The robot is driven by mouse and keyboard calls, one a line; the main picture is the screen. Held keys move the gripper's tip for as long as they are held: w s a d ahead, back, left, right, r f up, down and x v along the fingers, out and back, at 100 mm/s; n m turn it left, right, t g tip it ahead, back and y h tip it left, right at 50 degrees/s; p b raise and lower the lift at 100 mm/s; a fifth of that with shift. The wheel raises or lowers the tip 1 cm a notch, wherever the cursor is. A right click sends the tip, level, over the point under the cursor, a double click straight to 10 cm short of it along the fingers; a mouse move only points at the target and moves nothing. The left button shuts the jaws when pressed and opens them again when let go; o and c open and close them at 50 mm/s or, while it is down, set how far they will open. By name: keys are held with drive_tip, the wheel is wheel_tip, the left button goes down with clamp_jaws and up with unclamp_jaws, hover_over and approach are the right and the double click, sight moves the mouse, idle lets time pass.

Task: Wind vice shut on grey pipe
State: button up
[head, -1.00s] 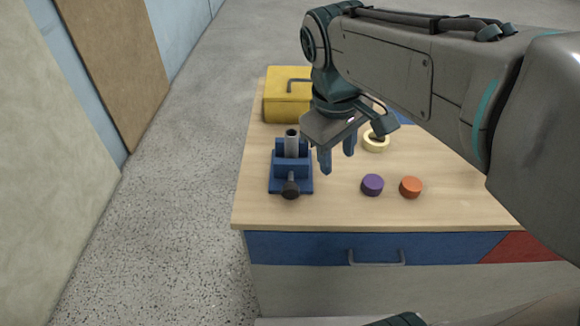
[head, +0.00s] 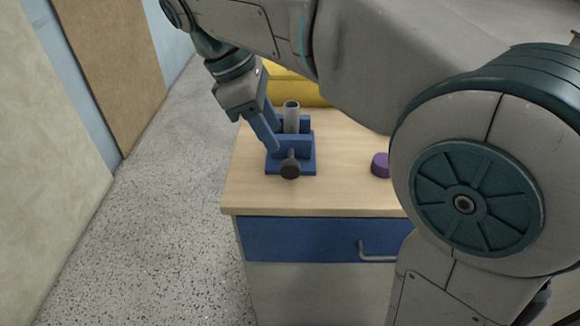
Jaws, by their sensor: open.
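The blue vice (head: 304,163) stands near the left front of the wooden bench top. The grey pipe (head: 291,117) stands upright between its jaws; I cannot tell whether the jaws touch it. The vice's dark round handle knob (head: 290,169) faces the front edge. My gripper (head: 272,146) is just left of the vice, tilted, with its blue fingers pointing down and right towards the vice body. It is open and holds nothing that I can see. The fingers overlap each other and the vice's left side in view, so contact is unclear.
A yellow toolbox (head: 300,88) stands behind the vice, partly hidden by my arm. A purple disc (head: 380,165) lies to the right. The bench top (head: 335,190) is clear between vice and disc. A drawer handle (head: 375,256) sticks out of the bench front.

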sight(289, 161)
drive_tip(key=b+x, duration=0.2)
drive_tip(key=x, duration=0.6)
drive_tip(key=shift+d+f, duration=0.1)
drive_tip(key=shift+f, duration=0.15)
drive_tip(key=shift+w, duration=0.1)
drive_tip(key=c, duration=0.8)
